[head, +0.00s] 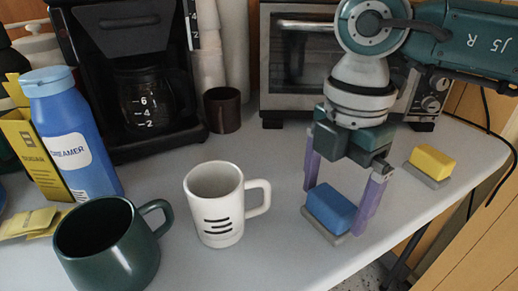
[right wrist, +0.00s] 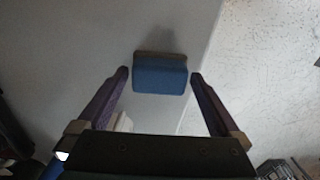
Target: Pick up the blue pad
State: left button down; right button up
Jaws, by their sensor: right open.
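The blue pad (head: 330,209) is a small block with a grey base under it, on the white table near its right side. It also shows in the right wrist view (right wrist: 160,79), between the fingertips. My right gripper (head: 336,207) points down over the pad with one purple finger on each side. It is open, and the right wrist view shows a narrow gap between each fingertip (right wrist: 160,75) and the pad. My left gripper is out of view.
A yellow pad (head: 433,162) on a grey base lies to the right, near the table edge. A white mug (head: 213,211) and a dark green mug (head: 105,250) stand to the left. A toaster oven (head: 298,60) and a coffee maker (head: 125,75) stand behind.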

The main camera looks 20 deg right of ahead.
aim_at(333, 199)
jog(key=shift+f, duration=0.65)
jog(key=c, duration=1.2)
jog(key=shift+o, duration=0.2)
jog(key=shift+r, duration=0.15)
notch_tip(333, 199, up, 20)
jog(key=p, duration=0.4)
